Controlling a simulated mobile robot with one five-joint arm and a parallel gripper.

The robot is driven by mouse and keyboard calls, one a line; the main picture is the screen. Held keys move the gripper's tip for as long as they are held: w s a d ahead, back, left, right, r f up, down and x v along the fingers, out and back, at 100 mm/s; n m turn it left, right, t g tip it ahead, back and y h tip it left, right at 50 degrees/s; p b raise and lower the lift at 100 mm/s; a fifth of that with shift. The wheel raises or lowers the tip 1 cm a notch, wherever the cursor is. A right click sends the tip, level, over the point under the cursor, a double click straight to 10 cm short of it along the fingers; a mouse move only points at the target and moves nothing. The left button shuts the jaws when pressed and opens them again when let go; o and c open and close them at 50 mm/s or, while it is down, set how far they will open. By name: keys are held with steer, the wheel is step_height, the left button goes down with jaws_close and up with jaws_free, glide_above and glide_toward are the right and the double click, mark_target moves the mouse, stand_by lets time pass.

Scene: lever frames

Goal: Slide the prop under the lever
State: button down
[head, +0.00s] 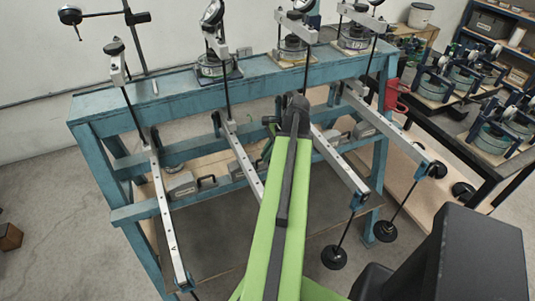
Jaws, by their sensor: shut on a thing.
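Several long pale metal levers reach forward from the blue frame: the far left lever (168,222), a second lever (241,157), a third lever (338,167) and a right lever (388,128). My green arm reaches over the middle, between the second and third levers. My gripper (271,122) is at its far end, near the frame's upper beam, mostly hidden behind my dark wrist. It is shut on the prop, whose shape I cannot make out. I cannot tell whether the prop touches a lever.
The blue frame (160,101) carries dial gauges and round cells on top. Black weights (334,257) hang from the front ends of the right-hand levers. A grey shelf (215,243) lies low under the levers. A bench with similar devices (496,137) stands at right.

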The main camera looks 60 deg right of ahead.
mark_target(257, 162)
steer(key=shift+s+a+f, duration=0.1)
steer(key=shift+a, duration=0.05)
steer(key=shift+w+a, duration=0.8)
steer(key=shift+a, duration=0.3)
steer(key=c, duration=1.5)
jaws_free()
